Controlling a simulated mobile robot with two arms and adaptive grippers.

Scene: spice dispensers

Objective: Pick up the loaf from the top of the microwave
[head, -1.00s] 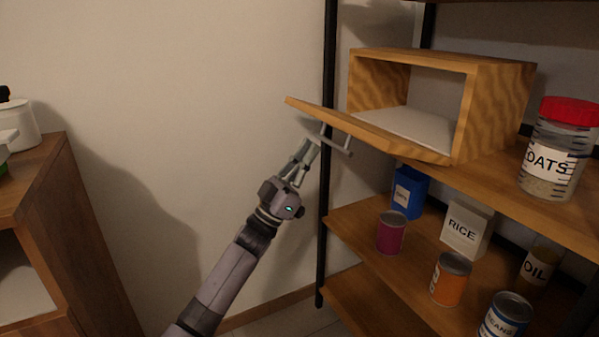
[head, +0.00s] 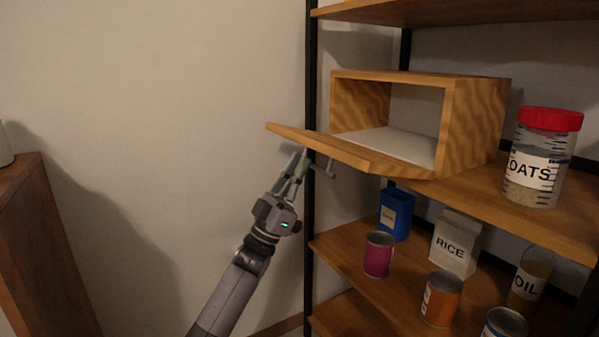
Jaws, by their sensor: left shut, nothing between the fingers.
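No loaf and no microwave show in the head view. A wooden box (head: 476,125) stands on the upper shelf, with its front door (head: 345,152) folded down. Its inside looks empty, with a pale floor. A grey bar handle (head: 323,169) hangs under the door. My left gripper (head: 301,158) is shut and empty, just left of the handle and below the door's left end. I cannot tell whether it touches the door or handle. My right gripper is not in view.
A red-lidded oats jar (head: 537,160) stands right of the box. On the shelf below are a blue container (head: 396,214), a magenta can (head: 378,255), a rice box (head: 455,244), an orange can (head: 441,299) and an oil bottle (head: 530,280). A black post (head: 310,220) edges the rack.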

